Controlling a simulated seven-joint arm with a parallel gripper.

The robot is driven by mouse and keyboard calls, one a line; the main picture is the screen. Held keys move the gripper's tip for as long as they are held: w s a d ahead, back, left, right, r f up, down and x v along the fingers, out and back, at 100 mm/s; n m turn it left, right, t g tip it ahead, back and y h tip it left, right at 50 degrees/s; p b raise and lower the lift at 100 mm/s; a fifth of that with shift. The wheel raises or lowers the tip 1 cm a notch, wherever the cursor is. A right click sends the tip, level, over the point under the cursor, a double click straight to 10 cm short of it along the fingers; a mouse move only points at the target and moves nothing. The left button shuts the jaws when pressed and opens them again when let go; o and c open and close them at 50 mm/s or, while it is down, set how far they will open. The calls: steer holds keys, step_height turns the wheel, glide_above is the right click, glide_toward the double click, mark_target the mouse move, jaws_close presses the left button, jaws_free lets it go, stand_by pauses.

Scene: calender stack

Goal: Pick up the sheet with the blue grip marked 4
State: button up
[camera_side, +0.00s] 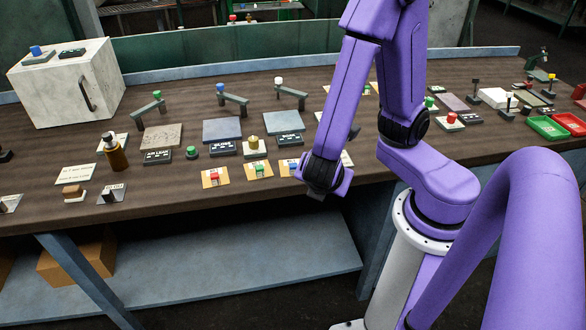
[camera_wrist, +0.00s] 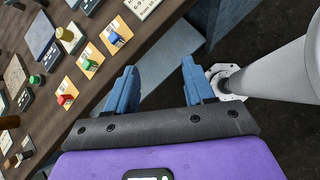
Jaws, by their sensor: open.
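Three small tan sheets lie in a row along the bench's front edge, each with a coloured grip. The sheet with the blue grip (camera_wrist: 114,39) is at the end of the row nearer my fingers in the wrist view. In the side view the blue-grip sheet (camera_side: 287,171) is partly hidden by my arm. The green-grip sheet (camera_side: 258,170) and red-grip sheet (camera_side: 215,177) lie to its left. I cannot read a 4 on any sheet. My gripper (camera_wrist: 158,66) is open and empty, off the bench's front edge, apart from the sheets.
The bench (camera_side: 190,100) holds labelled blocks, flat plates, several levers with coloured knobs and an amber bottle (camera_side: 114,153). A white cabinet (camera_side: 68,84) stands at the back left. Green and red trays (camera_side: 548,128) are at the far right. A lower shelf (camera_side: 230,260) runs below.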

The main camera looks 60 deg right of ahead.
steer(key=w+a+f+n+t+h, duration=0.2)
steer(key=w+f+n+t, duration=0.15)
steer(key=n+t, duration=0.2)
steer(key=n, duration=0.1)
glide_toward(294, 165)
steer(key=x, duration=0.5)
steer(key=shift+w+d, duration=0.15)
steer(key=shift+w, duration=0.3)
steer(key=shift+x, duration=2.6)
steer(key=shift+s+d+f, duration=0.1)
steer(key=shift+s+f, duration=0.05)
jaws_close()
